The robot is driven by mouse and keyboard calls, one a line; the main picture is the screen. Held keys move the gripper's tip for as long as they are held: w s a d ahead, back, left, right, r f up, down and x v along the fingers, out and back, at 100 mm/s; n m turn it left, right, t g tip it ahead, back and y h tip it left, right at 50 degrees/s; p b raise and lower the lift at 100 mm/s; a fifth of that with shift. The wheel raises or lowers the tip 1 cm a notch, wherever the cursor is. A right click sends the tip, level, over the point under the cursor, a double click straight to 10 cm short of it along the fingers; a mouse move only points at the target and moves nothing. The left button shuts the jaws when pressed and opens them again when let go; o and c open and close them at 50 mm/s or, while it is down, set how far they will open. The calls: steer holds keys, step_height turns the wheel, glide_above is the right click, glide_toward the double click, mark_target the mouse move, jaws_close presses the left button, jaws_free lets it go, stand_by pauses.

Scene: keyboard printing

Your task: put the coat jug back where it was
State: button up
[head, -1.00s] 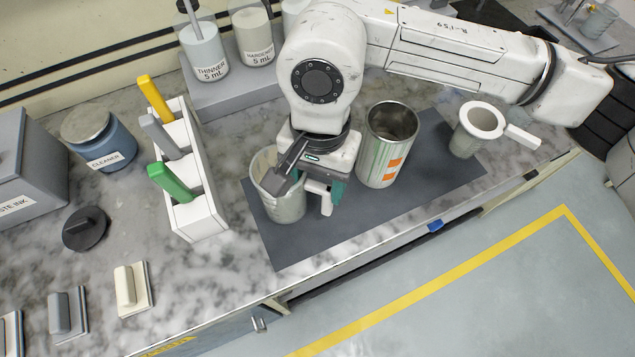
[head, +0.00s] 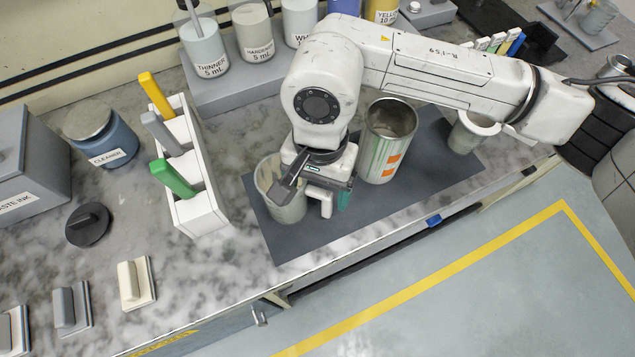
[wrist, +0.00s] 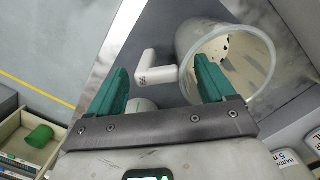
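A translucent jug (head: 285,208) with a white handle (head: 322,198), which I take for the coat jug, stands upright at the left end of the dark mat (head: 430,175). No name is readable on its body. My gripper (head: 328,204) is low at the handle side, to the right of the jug in the head view. In the wrist view my gripper (wrist: 163,72) is open, its teal fingers well apart. The jug (wrist: 228,58) is beyond the right finger and its handle (wrist: 155,68) shows between the fingers. I cannot tell any contact.
A metal can (head: 385,150) with orange marks stands close right of my gripper. A cup (head: 466,138) is partly hidden by my arm. A white rack (head: 200,215) with coloured handles stands left of the mat. The mat's front part is clear, near the counter edge.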

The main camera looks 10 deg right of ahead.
step_height(320, 180, up, 12)
steer(key=w+b, duration=0.1)
steer(key=b, duration=0.1)
steer(key=shift+d+r, duration=0.15)
steer(key=shift+d, duration=0.1)
stand_by(0.4)
